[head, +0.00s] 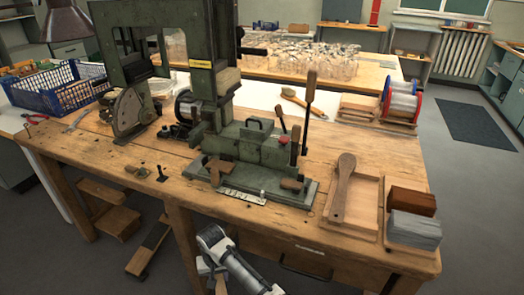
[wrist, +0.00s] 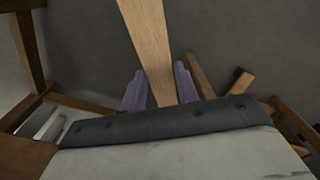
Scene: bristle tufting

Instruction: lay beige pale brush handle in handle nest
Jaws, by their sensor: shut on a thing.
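My gripper (wrist: 159,90) is shut on a beige pale brush handle (wrist: 148,42) in the wrist view. The handle runs between the two purple fingers and out past the top edge, so its far end is hidden. In the head view my gripper (head: 211,271) is low in front of the workbench, below its top, and only a small wooden bit shows by it. The likely handle nest is the green fixture (head: 262,180) at the foot of the tufting machine, with wooden blocks on it. My gripper is well apart from it.
A darker wooden brush (head: 343,185) lies on a shallow wooden tray (head: 366,205) at the right. Brown and grey bristle blocks (head: 413,229) sit beside it. The green machine (head: 205,80) stands tall behind. A blue crate (head: 60,88) is at left. Bare bench top (head: 110,165) shows at left.

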